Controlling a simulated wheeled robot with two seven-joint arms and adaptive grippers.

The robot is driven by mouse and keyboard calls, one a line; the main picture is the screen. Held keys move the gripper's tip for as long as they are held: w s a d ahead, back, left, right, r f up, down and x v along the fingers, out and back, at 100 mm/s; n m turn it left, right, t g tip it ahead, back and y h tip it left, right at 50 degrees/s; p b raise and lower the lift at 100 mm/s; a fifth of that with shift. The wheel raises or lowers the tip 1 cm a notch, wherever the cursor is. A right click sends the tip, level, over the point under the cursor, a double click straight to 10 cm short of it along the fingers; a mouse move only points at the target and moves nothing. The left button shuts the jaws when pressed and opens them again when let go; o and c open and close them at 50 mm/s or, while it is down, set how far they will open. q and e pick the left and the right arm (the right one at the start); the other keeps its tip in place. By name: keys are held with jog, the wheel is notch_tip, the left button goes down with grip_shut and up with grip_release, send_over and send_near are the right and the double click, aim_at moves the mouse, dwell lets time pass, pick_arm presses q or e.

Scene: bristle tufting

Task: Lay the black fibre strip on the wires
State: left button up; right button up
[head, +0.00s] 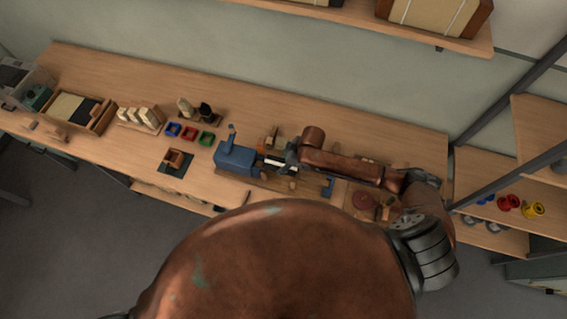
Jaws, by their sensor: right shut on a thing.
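My right gripper (291,155) is over the wooden tufting fixture (257,180), just right of its blue block (236,155). It is shut on a small dark piece that appears to be the black fibre strip, mostly hidden by the fingers. A pale strip (274,164) shows on the fixture, left of and below the gripper. The wires are too small to make out, so I cannot tell whether the held piece touches them. My left gripper is not in view.
A wooden tray (104,117) with cream and black fibre stands at the left, beside pale blocks (138,117). Blue, red and green small bins (190,133) sit left of the fixture. A shelf with coloured spools (508,202) is at the right. The back of the bench is mostly clear.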

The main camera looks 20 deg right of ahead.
jog(key=shift+r+p, duration=0.1)
jog(key=shift+p, duration=0.35)
dwell(0.3)
jog(key=shift+f, duration=0.2)
dwell(0.4)
jog(key=shift+f+b, duration=0.55)
jog(key=shift+f, duration=0.55)
jog(key=shift+p, duration=0.45)
jog(key=shift+f, duration=0.35)
jog(key=shift+f, duration=0.3)
jog(key=shift+f, duration=0.3)
dwell(0.7)
